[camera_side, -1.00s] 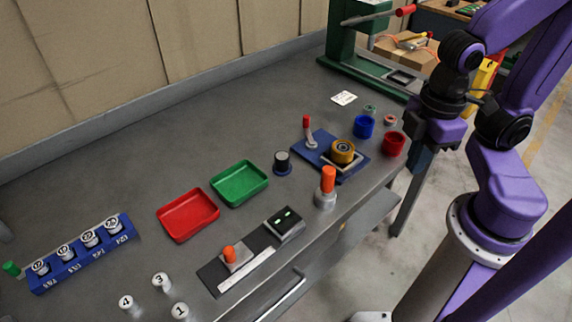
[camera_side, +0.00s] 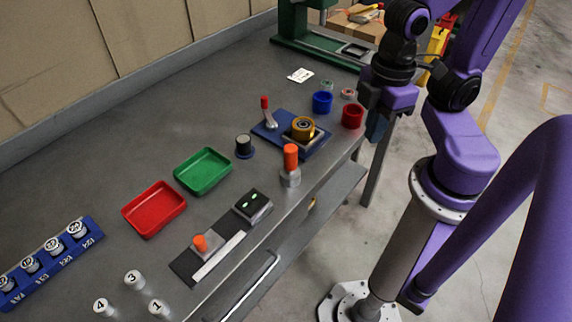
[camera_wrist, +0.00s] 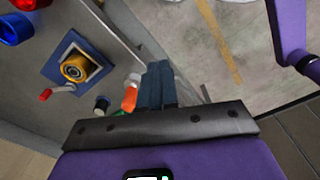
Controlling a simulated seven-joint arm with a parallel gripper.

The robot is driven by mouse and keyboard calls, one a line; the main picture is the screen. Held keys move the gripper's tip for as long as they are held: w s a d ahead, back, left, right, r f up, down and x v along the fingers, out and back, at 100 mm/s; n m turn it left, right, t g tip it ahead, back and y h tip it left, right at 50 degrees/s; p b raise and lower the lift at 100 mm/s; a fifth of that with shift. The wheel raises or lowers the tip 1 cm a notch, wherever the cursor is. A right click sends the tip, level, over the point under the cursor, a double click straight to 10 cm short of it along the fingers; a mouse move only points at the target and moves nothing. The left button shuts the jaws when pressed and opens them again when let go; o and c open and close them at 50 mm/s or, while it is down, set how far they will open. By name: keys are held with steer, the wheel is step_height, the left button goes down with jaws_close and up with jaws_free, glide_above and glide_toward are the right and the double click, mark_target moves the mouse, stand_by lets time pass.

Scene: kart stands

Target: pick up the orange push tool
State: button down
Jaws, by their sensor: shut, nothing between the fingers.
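The orange push tool (camera_side: 290,157) stands upright in a grey round holder (camera_side: 290,178) near the front edge of the bench. Its orange handle also shows in the wrist view (camera_wrist: 129,98), just left of my fingers. My gripper (camera_side: 377,128) is beyond the bench's front edge, right of the tool and apart from it in the side view. In the wrist view, my dark fingers (camera_wrist: 156,85) are together with nothing between them. A second, shorter orange knob (camera_side: 200,243) stands on a dark plate further left.
A blue fixture (camera_side: 315,143) with a yellow roller and red-tipped lever stands behind the tool. Blue (camera_side: 322,102) and red (camera_side: 352,116) cups are near my gripper. A dark box with green lights (camera_side: 253,206) and green (camera_side: 203,172) and red (camera_side: 154,209) trays lie left.

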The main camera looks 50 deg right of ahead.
stand_by(0.4)
steer(key=c, duration=0.7)
jaws_free()
steer(key=shift+c, duration=0.2)
step_height(320, 180, up, 6)
steer(key=n, duration=0.7)
glide_above(291, 147)
step_height(291, 147, down, 18)
steer(key=shift+r, duration=0.25)
